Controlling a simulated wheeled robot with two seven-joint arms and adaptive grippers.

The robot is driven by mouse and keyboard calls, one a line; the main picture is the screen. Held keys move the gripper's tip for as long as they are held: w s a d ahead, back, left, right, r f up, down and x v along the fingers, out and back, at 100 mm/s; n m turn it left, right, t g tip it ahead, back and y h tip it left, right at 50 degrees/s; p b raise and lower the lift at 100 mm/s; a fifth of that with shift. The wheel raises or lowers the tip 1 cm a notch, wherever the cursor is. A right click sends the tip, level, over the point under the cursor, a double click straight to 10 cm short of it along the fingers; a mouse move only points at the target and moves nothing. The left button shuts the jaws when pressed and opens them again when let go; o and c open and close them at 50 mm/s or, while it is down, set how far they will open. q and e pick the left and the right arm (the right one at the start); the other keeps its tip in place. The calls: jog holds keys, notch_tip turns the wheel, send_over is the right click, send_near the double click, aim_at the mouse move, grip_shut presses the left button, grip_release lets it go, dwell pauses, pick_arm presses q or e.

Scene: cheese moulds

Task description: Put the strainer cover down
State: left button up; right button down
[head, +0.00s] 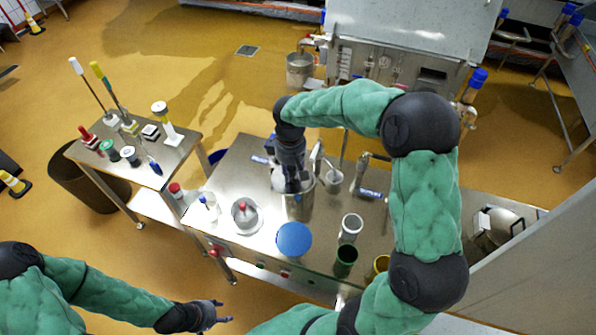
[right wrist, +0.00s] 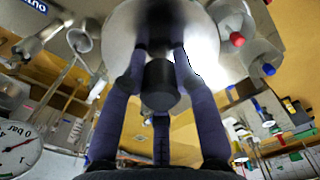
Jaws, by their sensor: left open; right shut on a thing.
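The strainer cover is a shiny metal disc with a black knob; it fills the top middle of the right wrist view (right wrist: 160,88). My right gripper (right wrist: 160,70) is shut on the black knob, fingers around it. In the head view my right gripper (head: 290,182) points down over a metal pot (head: 298,207) on the steel table, and only a pale part of the cover (head: 279,181) shows beside the fingers. I cannot tell whether the cover touches the pot. My left gripper (head: 214,315) is open and empty, low in front of the table.
On the steel table (head: 262,258) stand a metal dome with a red knob (head: 245,214), a blue disc (head: 294,240), a white-rimmed cup (head: 350,226), a green cup (head: 345,259) and a yellow cup (head: 381,264). A side table with brushes (head: 170,160) stands left.

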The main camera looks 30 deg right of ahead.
jog(key=shift+w+d+f, duration=0.95)
jog(key=shift+f, duration=0.75)
jog(key=shift+w+d+f, duration=0.95)
jog(key=shift+d+f, duration=0.05)
jog(key=shift+f, duration=0.75)
jog(key=shift+w+d+f, duration=0.95)
jog(key=shift+f, duration=0.75)
jog(key=shift+f+b, duration=0.35)
jog(key=shift+b, duration=0.15)
jog(key=c, duration=1)
grip_release()
jog(key=shift+s, duration=0.1)
jog(key=shift+c, duration=0.2)
jog(key=shift+o, duration=0.4)
